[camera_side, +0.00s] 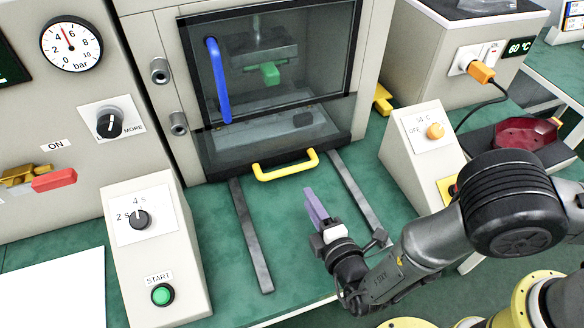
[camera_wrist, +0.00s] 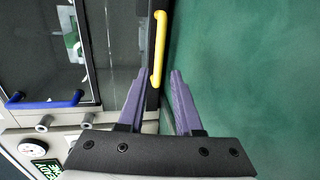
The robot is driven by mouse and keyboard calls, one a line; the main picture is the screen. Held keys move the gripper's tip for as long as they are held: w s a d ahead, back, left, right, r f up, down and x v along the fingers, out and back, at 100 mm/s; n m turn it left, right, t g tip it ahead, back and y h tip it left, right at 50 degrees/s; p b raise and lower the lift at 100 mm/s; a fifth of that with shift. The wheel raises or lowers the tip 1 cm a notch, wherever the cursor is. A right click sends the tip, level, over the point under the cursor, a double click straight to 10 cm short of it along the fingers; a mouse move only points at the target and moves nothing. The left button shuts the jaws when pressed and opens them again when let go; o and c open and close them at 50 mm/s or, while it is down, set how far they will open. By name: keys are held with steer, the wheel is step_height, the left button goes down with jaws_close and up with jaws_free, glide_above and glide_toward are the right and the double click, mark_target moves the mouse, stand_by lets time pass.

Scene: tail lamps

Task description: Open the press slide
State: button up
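The press slide's yellow handle (camera_side: 286,166) sticks out at the foot of the press, above two dark rails. The slide is in, its plate (camera_side: 300,118) showing inside the press through the glass. My gripper (camera_side: 311,194), with purple fingers, is above the green bench, in front of the handle and a little right of it, apart from it. In the wrist view my gripper (camera_wrist: 158,72) is open and empty. The yellow handle (camera_wrist: 160,45) shows there ahead of the fingers, its lower end lined up with the gap between the tips.
The glass door with a blue handle (camera_side: 218,80) is shut above the slide. A left box (camera_side: 160,250) carries a dial and green START button. A right box (camera_side: 425,145) carries an orange knob. The two rails (camera_side: 252,235) run forward over clear bench. A dark red object (camera_side: 525,133) lies far right.

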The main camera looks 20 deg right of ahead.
mark_target(293, 172)
steer(key=x, duration=1.2)
steer(key=shift+w, duration=0.3)
jaws_close()
stand_by(0.9)
